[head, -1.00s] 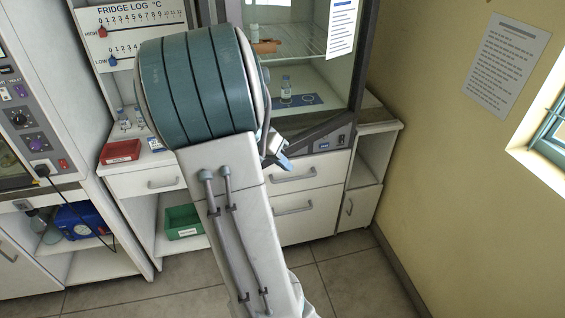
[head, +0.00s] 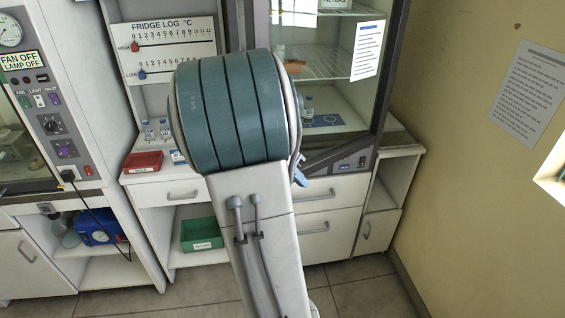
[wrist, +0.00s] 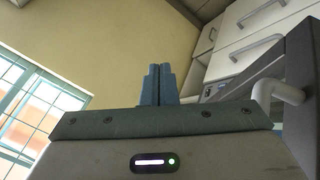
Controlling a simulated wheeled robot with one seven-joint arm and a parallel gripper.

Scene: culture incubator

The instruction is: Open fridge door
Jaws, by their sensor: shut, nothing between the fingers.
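The fridge (head: 350,163) stands behind my arm, with shelves and small bottles inside. Its glass door has a dark frame (head: 384,80) and a paper notice (head: 367,50). The door's lower edge slants out from the cabinet, so it looks partly open. My gripper (head: 301,178) shows as a small blue tip just below that edge, mostly hidden behind my arm. In the wrist view, my gripper's blue fingers (wrist: 157,84) are together and empty. The dark door frame (wrist: 300,65) and a pale bent handle (wrist: 278,91) are right of the fingers, apart from them.
White drawers (head: 318,222) are under the fridge. A red tray (head: 143,161) and small bottles stand on the left counter, with a green bin (head: 201,234) below. A fume cabinet (head: 55,130) is far left. The yellow wall (head: 460,150) bounds the right side.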

